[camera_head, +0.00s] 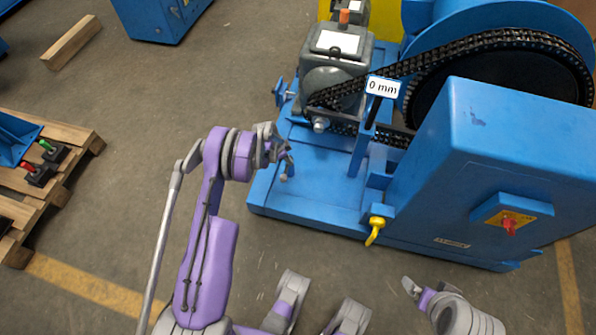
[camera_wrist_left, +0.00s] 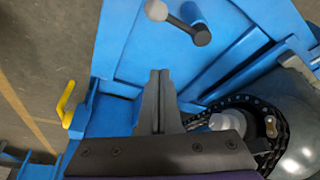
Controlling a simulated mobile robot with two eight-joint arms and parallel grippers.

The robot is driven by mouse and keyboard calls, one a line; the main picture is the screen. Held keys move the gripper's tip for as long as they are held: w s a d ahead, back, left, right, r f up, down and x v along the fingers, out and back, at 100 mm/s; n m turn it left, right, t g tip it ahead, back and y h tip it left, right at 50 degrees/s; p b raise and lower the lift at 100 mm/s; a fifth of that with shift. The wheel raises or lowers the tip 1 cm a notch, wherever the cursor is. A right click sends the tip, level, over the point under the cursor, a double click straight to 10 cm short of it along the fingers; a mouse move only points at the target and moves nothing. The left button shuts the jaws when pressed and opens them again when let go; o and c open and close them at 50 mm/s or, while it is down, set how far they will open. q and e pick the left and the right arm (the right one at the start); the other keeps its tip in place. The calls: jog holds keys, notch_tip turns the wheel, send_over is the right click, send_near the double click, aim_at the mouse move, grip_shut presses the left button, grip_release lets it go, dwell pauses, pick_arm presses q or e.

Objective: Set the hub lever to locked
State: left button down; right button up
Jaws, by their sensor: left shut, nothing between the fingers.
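In the left wrist view a short dark lever (camera_wrist_left: 192,28) with a pale grey ball knob stands over the blue base; I cannot tell whether it is the hub lever, and no locked mark is readable. My left gripper (camera_head: 287,165) is above the left part of the blue base (camera_head: 310,192) in the head view. Its fingers also show in the left wrist view (camera_wrist_left: 158,88), shut and empty, apart from the lever. The small hub (camera_wrist_left: 222,122) with the chain around it is to their right. A grey and purple part of mine at bottom right may be my right arm; its fingers are unclear.
The chain (camera_head: 470,42) runs to a large blue wheel. A "0 mm" sign (camera_head: 384,87), a yellow hook (camera_head: 376,231) and a blue cabinet (camera_head: 490,150) with a red switch (camera_head: 509,226) are on the machine. A wooden pallet (camera_head: 75,140) lies left; floor between is clear.

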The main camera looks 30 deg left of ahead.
aim_at(287, 169)
pick_arm(q)
notch_tip(287, 169, down, 10)
jog(key=b, duration=0.2)
jog(key=shift+s+a, duration=0.2)
jog(key=shift+s, duration=0.05)
pick_arm(e)
jog(key=shift+w+f, duration=0.15)
jog(key=shift+f, duration=1.1)
pick_arm(q)
jog(key=shift+s+a+m, duration=0.1)
jog(key=shift+a+m, duration=0.15)
jog(key=shift+m, duration=0.05)
pick_arm(e)
jog(key=shift+a+f, duration=0.2)
jog(key=shift+a, duration=0.35)
